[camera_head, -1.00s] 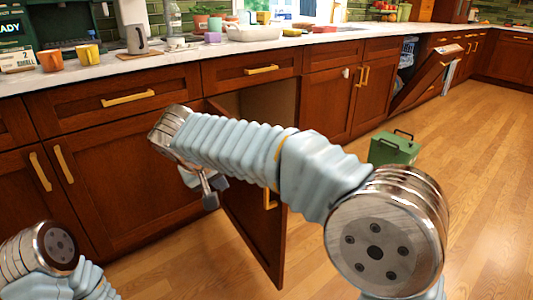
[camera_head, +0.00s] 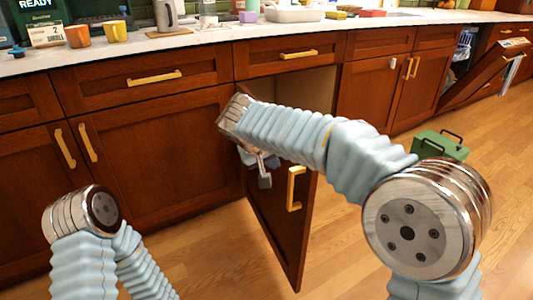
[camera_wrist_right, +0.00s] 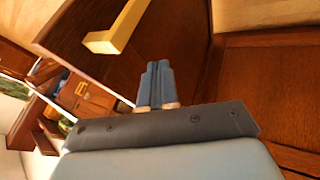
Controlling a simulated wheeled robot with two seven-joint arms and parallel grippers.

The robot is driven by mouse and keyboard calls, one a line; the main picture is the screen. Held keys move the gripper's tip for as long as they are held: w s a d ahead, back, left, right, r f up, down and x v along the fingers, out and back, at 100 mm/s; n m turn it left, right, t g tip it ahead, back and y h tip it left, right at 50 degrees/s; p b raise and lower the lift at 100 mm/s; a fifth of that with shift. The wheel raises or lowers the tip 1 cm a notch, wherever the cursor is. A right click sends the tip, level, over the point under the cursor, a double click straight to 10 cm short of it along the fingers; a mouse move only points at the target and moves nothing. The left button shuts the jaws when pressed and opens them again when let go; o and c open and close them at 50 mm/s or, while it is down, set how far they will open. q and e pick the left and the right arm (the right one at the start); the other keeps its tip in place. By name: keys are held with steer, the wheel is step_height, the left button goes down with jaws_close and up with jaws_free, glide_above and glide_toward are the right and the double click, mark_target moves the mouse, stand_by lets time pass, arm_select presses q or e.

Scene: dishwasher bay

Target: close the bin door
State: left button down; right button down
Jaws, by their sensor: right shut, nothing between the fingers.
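The bin door (camera_head: 281,222) is a dark red-brown cabinet door, standing ajar and swung out toward me from the cabinet front. Its gold handle (camera_head: 296,188) is on the face turned to me, near the free edge. The handle also shows at the top of the right wrist view (camera_wrist_right: 118,30). My right gripper (camera_head: 264,181) is in front of that outer face, left of the handle. Its fingers (camera_wrist_right: 154,80) are together and empty, with the door's wood behind them. Whether they touch the door I cannot tell. My left gripper is out of view; only my left arm shows.
The cabinet opening (camera_head: 305,95) is partly hidden by my right arm. Neighbouring cabinet doors and drawers are shut, with gold handles. A green box (camera_head: 441,146) stands on the wooden floor at the right. The dishwasher door (camera_head: 487,75) hangs open at the far right.

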steer(key=shift+w+d+r, duration=0.1)
steer(key=shift+w+d, duration=0.25)
steer(key=shift+d, duration=0.55)
steer(key=shift+w+d, duration=0.3)
steer(key=shift+d, duration=0.6)
steer(key=shift+d, duration=0.1)
